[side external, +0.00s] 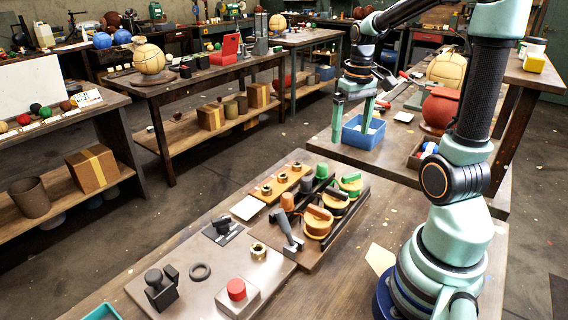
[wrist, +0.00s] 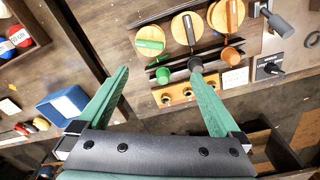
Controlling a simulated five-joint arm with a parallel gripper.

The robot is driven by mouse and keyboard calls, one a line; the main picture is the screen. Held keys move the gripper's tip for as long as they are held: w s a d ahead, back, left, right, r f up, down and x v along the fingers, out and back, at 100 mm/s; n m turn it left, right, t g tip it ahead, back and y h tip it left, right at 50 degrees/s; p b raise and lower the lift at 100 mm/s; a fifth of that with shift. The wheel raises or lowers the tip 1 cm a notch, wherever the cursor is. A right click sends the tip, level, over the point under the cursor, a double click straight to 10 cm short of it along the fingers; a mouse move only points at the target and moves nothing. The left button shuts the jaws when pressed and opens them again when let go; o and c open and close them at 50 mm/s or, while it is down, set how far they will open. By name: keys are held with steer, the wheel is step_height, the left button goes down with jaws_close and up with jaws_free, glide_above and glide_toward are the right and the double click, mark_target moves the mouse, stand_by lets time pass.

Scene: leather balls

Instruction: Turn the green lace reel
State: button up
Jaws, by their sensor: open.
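The green lace reel is a tan disc with a green bar across it (side external: 350,183), at the far end of a row of three on the bench board. It also shows at upper left in the wrist view (wrist: 150,40). A black-barred reel (side external: 335,203) and an orange-barred reel (side external: 318,223) stand beside it. My gripper (side external: 352,137) is open and empty, raised above and beyond the reels in the side view. In the wrist view its two green fingers (wrist: 161,73) point toward the reel row, apart from the green reel.
Green (side external: 321,170), black (side external: 306,186) and orange (side external: 287,202) knobs stand beside the reels. A grey lever (side external: 290,235) stands near the orange reel. A red button (side external: 236,289) sits at the near end. A blue bin (side external: 363,132) is on the bench behind.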

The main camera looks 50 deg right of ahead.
mark_target(352, 174)
steer(key=shift+m, duration=0.3)
steer(key=f, duration=0.4)
steer(key=d+f, duration=0.1)
steer(key=f, duration=0.3)
steer(key=s+d+f, duration=0.1)
steer(key=f, duration=0.4)
steer(key=shift+d, duration=0.1)
steer(key=c, duration=1.3)
